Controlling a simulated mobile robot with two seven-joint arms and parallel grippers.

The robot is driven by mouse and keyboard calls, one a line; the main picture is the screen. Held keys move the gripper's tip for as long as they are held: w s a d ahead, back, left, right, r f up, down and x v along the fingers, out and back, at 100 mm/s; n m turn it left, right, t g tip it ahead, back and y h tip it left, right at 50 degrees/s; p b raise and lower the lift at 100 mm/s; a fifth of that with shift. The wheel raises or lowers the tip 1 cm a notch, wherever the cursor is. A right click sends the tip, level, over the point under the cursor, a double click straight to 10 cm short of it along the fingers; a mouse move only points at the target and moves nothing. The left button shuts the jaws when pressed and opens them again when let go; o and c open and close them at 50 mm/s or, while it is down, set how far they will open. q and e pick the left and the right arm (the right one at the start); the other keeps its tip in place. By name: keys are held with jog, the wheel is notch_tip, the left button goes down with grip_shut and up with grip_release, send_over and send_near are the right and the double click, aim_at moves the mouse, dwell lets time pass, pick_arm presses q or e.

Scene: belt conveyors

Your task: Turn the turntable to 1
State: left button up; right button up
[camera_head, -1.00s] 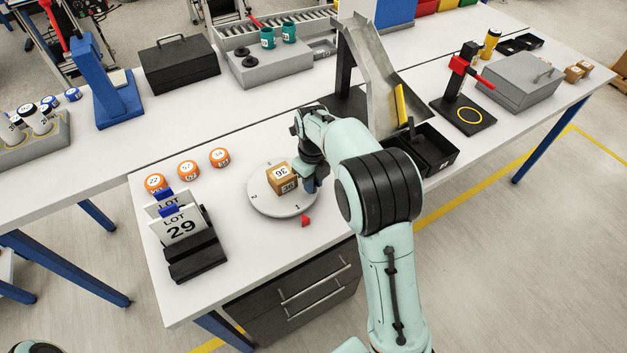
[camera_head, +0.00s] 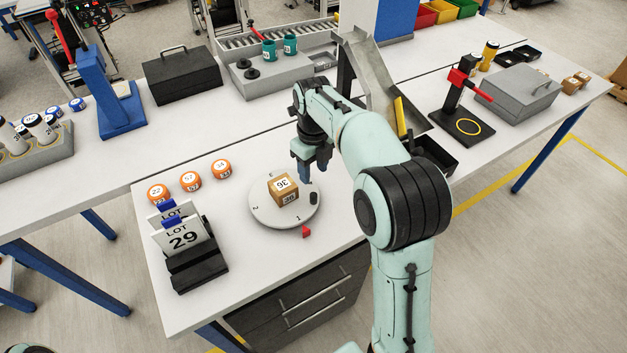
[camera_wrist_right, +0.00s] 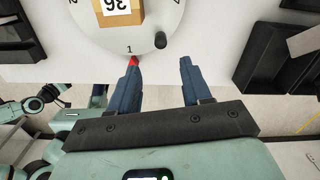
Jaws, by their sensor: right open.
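The round light-grey turntable (camera_head: 270,214) stands on the white table, with printed numbers including 1 and 2 near its rim. The 1 lies close to the small red pointer (camera_head: 305,232); in the right wrist view the red pointer (camera_wrist_right: 134,61) is just beside the 1. A tan box (camera_head: 284,190) labelled 36 sits on the turntable. A dark knob (camera_head: 314,198) stands near the rim, right of the 1. My right gripper (camera_head: 313,180) is open and empty, above the turntable's far-right edge; its fingertips (camera_wrist_right: 158,64) appear apart from the knob. My left gripper is not visible.
Orange-rimmed pucks (camera_head: 190,181) and a black holder with LOT cards (camera_head: 198,266) stand left of the turntable. A metal chute (camera_head: 372,83) and a black bin (camera_head: 435,157) are to the right. The table in front of the turntable is clear.

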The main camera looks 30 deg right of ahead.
jog(key=shift+r, duration=1.65)
